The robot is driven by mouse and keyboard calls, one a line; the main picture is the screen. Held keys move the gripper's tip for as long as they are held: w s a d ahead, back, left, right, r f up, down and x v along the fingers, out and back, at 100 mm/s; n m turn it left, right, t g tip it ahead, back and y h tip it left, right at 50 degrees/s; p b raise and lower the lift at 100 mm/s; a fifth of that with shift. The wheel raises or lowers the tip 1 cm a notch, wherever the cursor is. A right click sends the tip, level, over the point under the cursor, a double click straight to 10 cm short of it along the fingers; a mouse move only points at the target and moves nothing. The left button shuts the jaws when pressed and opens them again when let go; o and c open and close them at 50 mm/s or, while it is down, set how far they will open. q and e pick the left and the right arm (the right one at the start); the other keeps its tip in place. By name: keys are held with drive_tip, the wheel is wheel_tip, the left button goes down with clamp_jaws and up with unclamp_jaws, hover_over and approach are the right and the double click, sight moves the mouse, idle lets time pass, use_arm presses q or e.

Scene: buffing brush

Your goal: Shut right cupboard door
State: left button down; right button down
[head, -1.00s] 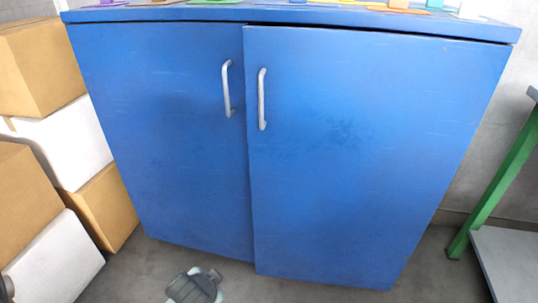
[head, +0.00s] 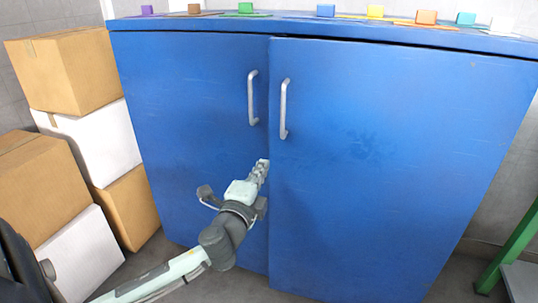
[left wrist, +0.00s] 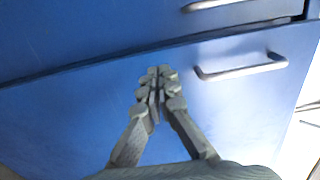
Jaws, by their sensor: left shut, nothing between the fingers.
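The blue cupboard's right door (head: 400,170) stands slightly proud of the left door (head: 185,130), with a dark gap along its top edge. Its grey bar handle (head: 284,108) is near its left edge. My left gripper (head: 263,165) is shut and empty, below the handles near the seam between the doors. In the left wrist view, the shut fingers (left wrist: 156,75) lie over the right door (left wrist: 70,120), close to the seam, with its handle (left wrist: 240,70) to their right. I cannot tell whether the fingertips touch the door. My right gripper is not in view.
Cardboard boxes (head: 65,70) and white boxes are stacked left of the cupboard. A green-legged table (head: 510,245) stands at the right. Small coloured blocks (head: 326,10) sit on the cupboard top.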

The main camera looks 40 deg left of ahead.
sight(272, 150)
use_arm(q)
drive_tip(key=x, duration=0.5)
drive_tip(key=shift+w+a, duration=0.1)
drive_tip(key=shift+w, duration=0.05)
drive_tip(key=shift+w+a, duration=0.1)
drive_tip(key=shift+w, duration=0.25)
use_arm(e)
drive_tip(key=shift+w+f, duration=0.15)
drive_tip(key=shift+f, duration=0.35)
